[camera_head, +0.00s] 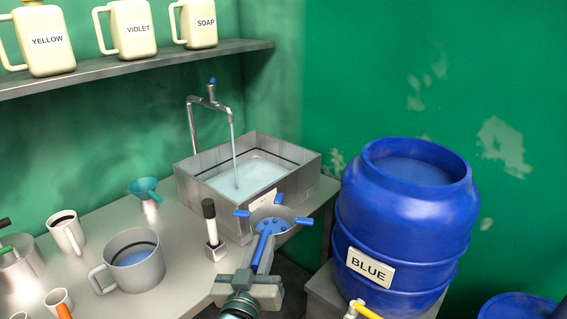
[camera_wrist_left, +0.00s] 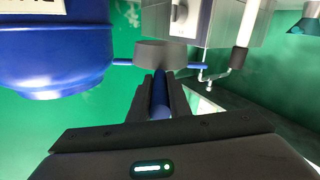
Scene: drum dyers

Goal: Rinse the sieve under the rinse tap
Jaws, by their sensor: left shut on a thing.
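The sieve (camera_head: 272,219) is a grey bowl with blue lugs and a blue handle. My left gripper (camera_head: 258,262) is shut on its handle and holds it in front of the sink basin, to the right of the counter's front edge. In the left wrist view the sieve (camera_wrist_left: 155,52) is beyond the fingers (camera_wrist_left: 160,100), with its blue handle between them. The rinse tap (camera_head: 211,103) stands behind the metal basin (camera_head: 300,163), and water runs from its spout into the basin. The sieve is apart from the stream. My right gripper is not in view.
A blue drum labelled BLUE (camera_head: 400,225) stands right of the basin. A black-topped stick (camera_head: 210,222) stands close left of the sieve. A mug of liquid (camera_head: 140,268) and a teal funnel (camera_head: 146,188) are on the counter (camera_head: 185,230). Jugs line the shelf (camera_head: 130,66).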

